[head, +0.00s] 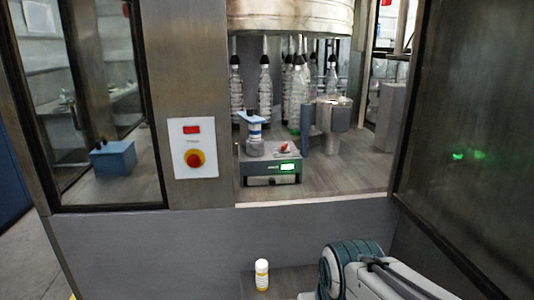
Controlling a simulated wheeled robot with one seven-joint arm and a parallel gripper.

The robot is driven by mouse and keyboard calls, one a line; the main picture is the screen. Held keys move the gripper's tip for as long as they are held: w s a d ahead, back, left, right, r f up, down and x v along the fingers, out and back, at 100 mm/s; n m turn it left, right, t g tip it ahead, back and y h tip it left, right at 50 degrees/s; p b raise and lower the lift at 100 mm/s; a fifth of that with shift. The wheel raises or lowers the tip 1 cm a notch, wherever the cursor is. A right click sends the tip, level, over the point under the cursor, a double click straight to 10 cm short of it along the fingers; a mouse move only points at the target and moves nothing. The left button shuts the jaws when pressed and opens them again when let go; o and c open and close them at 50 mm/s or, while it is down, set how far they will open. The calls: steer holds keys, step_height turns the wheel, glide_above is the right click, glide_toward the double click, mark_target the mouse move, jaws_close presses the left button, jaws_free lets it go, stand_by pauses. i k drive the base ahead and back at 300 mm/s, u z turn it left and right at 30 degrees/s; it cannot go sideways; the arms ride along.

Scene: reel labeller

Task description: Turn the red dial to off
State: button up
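A small red knob (284,147) sits on top of a grey box (270,170) with a lit green display, inside the machine's open bay. It looks like the red dial, but its setting is too small to read. A round red button (195,158) on a yellow base is on the white panel (192,136) on the post to the left. My arm (365,272) reaches in from the bottom right, below and right of the bay and apart from both. My gripper does not show.
A white bottle with yellow bands (262,274) stands on a low ledge left of my arm. Glass bottles (265,90) hang under the round metal drum (290,16). A metal cylinder (333,115) stands right of the grey box. A dark door (470,130) bounds the bay's right side.

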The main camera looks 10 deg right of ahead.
mark_target(284, 149)
steer(key=z, duration=0.2)
steer(key=i, duration=1.55)
steer(key=z, duration=0.35)
